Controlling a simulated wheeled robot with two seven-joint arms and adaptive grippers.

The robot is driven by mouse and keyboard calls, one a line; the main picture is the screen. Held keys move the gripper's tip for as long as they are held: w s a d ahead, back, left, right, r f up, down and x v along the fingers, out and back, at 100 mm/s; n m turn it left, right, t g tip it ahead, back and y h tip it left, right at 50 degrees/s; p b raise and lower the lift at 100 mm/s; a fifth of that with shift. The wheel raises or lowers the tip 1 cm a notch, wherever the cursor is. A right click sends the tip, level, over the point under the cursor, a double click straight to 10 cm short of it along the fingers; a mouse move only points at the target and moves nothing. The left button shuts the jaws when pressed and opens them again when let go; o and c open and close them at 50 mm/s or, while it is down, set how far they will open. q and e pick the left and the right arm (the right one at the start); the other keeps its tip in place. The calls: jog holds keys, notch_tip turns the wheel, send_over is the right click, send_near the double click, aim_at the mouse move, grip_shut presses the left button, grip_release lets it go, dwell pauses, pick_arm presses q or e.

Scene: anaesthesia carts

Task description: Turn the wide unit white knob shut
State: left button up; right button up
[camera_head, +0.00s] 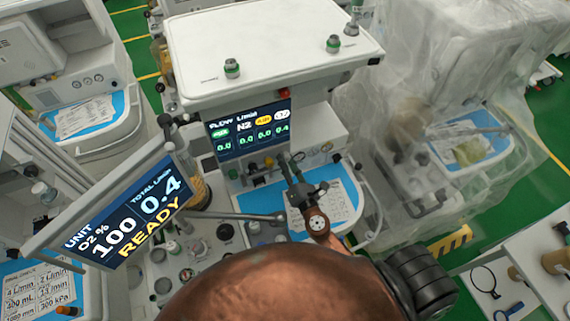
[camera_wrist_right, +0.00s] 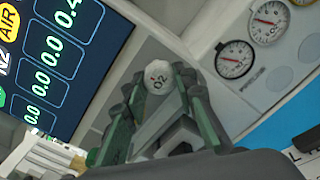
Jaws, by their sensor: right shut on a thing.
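The white knob (camera_wrist_right: 160,77), marked O2 in red and black, shows between the fingers of my right gripper (camera_wrist_right: 157,98) in the right wrist view. The fingers are shut on its sides. In the head view my right gripper (camera_head: 288,168) reaches the front of the wide unit (camera_head: 265,40), at the right end of its knob row; the white knob is hidden there. The flow screen (camera_head: 249,130) reads 0.0, 0.0, 0.0 and 0.4, the last under the white label. My left gripper is not in view.
A yellow knob (camera_head: 268,162) and darker knobs sit just left of my gripper. Round gauges (camera_wrist_right: 235,58) are to the right. A tilted monitor (camera_head: 125,212) reads O2 100%, total 0.4, READY. A plastic-covered unit (camera_head: 440,75) stands at right.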

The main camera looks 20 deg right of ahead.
jog(key=shift+m, duration=0.6)
jog(key=shift+b, duration=0.3)
jog(key=o, duration=0.9)
jog(key=s, duration=1.2)
jog(key=shift+a, duration=0.35)
